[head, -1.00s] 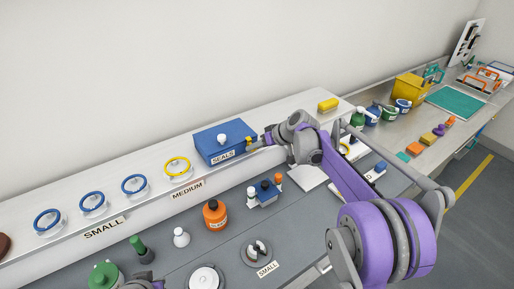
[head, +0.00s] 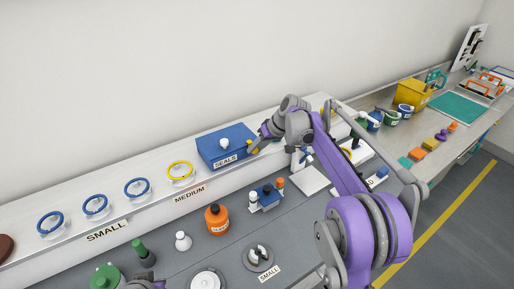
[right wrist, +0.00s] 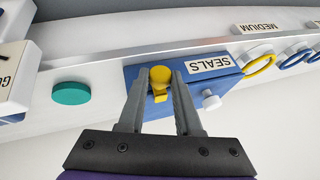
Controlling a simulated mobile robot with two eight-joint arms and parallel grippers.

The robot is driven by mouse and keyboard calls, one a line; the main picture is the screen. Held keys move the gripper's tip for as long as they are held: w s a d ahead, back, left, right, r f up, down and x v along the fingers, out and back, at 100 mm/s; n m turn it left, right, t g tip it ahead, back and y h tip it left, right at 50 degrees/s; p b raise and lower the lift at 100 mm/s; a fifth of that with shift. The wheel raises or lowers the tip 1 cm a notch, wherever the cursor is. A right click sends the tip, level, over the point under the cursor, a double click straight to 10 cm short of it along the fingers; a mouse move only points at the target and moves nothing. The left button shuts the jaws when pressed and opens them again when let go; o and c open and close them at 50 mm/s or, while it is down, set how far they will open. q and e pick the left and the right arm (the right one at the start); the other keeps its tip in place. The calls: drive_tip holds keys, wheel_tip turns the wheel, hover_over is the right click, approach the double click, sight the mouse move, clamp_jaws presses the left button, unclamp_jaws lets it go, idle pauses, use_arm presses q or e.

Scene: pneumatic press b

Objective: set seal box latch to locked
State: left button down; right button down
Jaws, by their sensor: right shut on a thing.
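The blue seal box (head: 222,142), labelled SEALS, stands on the raised white shelf with a white knob on its lid. Its yellow latch (right wrist: 160,76) shows in the right wrist view, on the box's side between my right fingers. My right gripper (right wrist: 161,72) is shut on the latch, one finger on each side of it. In the head view my right gripper (head: 259,141) reaches the box's right end, and its fingers hide most of the latch. A grey part of my left arm shows at the bottom edge; its jaws cannot be made out.
Yellow ring (head: 180,170) and several blue rings sit on stands left of the box. An orange bottle (head: 217,219) and a small blue block (head: 266,196) stand on the grey bench below. A teal disc (right wrist: 71,93) lies beside the box in the right wrist view.

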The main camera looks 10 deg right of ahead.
drive_tip(key=c, duration=0.6)
unclamp_jaws()
drive_tip(key=v, duration=1)
drive_tip(key=shift+d+r, duration=0.15)
drive_tip(key=shift+r, duration=0.2)
drive_tip(key=shift+s, duration=0.15)
